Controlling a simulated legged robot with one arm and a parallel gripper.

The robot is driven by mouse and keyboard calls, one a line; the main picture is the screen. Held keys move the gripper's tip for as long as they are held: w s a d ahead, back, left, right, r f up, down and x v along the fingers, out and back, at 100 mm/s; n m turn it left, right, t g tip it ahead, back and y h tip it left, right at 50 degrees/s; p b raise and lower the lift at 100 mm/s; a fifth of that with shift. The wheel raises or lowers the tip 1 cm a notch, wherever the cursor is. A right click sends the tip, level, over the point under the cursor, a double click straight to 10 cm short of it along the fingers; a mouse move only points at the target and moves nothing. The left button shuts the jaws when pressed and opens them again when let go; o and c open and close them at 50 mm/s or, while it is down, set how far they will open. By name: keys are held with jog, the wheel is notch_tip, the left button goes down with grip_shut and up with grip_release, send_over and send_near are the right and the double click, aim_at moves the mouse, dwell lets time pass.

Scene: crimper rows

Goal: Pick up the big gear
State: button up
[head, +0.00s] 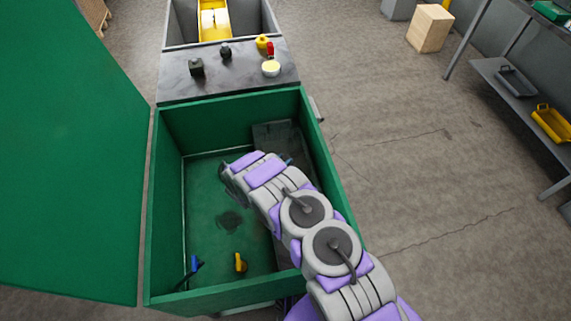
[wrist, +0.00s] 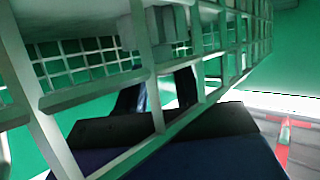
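I cannot pick out the big gear for certain in either view. A dark, rough-edged patch (head: 229,221) shows on the green bin's floor in the head view; I cannot tell whether it is a gear, a stain or a shadow. My arm reaches over the right wall into the green bin (head: 166,200). Its end, with my gripper (head: 229,181), is inside the bin, up and slightly right of the patch. The wrist view shows dark gripper parts low in the picture behind a pale grid. Whether the fingers are open or shut is unclear.
A blue-and-black tool (head: 194,265) and a yellow piece (head: 240,262) lie at the bin's near end. A grey grid (wrist: 150,75) crosses close to the wrist camera. The open green lid (head: 70,150) stands left. A dark counter (head: 228,75) behind holds several small items.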

jog(key=shift+d, duration=0.35)
jog(key=c, duration=0.4)
grip_shut()
jog(key=shift+a, duration=0.15)
